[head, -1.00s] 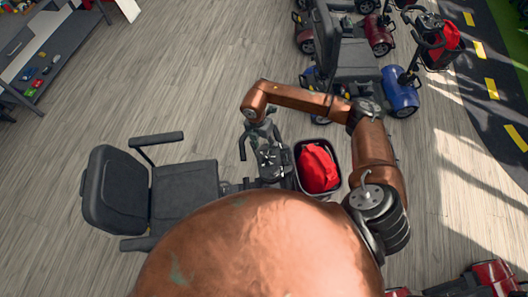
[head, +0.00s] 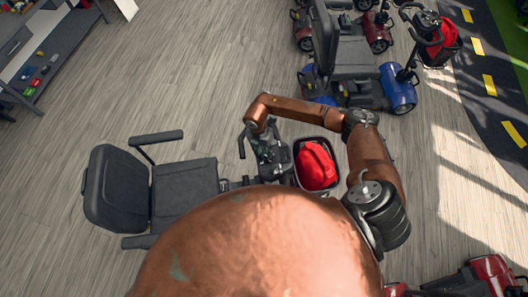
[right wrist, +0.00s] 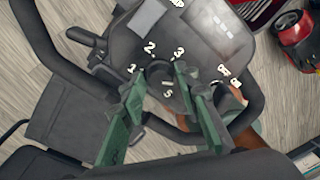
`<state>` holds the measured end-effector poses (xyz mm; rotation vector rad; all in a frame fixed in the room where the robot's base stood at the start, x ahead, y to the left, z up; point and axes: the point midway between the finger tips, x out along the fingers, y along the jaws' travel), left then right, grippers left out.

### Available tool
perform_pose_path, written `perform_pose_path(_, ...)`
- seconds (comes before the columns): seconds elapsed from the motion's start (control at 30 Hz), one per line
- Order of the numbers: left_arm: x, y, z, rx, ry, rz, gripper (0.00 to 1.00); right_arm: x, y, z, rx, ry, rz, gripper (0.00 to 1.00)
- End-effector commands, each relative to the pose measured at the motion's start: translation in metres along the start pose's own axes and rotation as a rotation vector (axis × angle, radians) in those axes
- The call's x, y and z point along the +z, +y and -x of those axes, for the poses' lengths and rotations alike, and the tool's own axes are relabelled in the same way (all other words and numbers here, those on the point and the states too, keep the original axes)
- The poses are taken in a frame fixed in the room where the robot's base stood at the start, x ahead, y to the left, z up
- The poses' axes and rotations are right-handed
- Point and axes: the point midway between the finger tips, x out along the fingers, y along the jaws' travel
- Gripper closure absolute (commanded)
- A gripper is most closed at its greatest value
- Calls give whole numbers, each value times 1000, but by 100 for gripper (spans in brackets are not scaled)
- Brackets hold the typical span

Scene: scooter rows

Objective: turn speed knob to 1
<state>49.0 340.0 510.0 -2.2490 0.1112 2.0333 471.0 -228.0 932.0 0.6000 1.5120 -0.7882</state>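The scooter's dark console (right wrist: 205,35) fills the upper right wrist view, with white numbers 1, 2, 3 and 5 around a dark speed knob (right wrist: 163,77). The 1 is left of the knob and the 5 just below it. My right gripper (right wrist: 161,76) has its two green fingers apart, one tip on either side of the knob. Whether the tips touch it I cannot tell. In the head view my right gripper (head: 266,146) is over the scooter's tiller, partly hidden by my arm. My left gripper is not in view.
The scooter's seat (head: 185,187) is left of the tiller, and a basket with a red bag (head: 316,167) is right of it. Dark handlebars (right wrist: 45,45) flank the console. A blue scooter (head: 398,88) stands behind.

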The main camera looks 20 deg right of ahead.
Motion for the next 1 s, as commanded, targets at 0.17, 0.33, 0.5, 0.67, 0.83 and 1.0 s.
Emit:
perform_pose_path(0.17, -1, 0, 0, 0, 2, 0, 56, 0, 0, 0, 0, 0, 0, 85)
perform_pose_path(0.33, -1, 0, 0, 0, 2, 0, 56, 0, 0, 0, 0, 0, 0, 96)
perform_pose_path(0.5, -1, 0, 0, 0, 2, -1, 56, 0, 0, 0, 0, 0, 2, 100)
perform_pose_path(0.67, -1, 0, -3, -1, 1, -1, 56, 0, 0, 0, -1, 0, 27, 100)
perform_pose_path(0.83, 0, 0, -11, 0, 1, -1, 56, 0, 1, -1, -7, -1, 101, 100)
perform_pose_path(1.0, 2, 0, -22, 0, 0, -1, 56, 1, 1, -2, -19, -1, 226, 100)
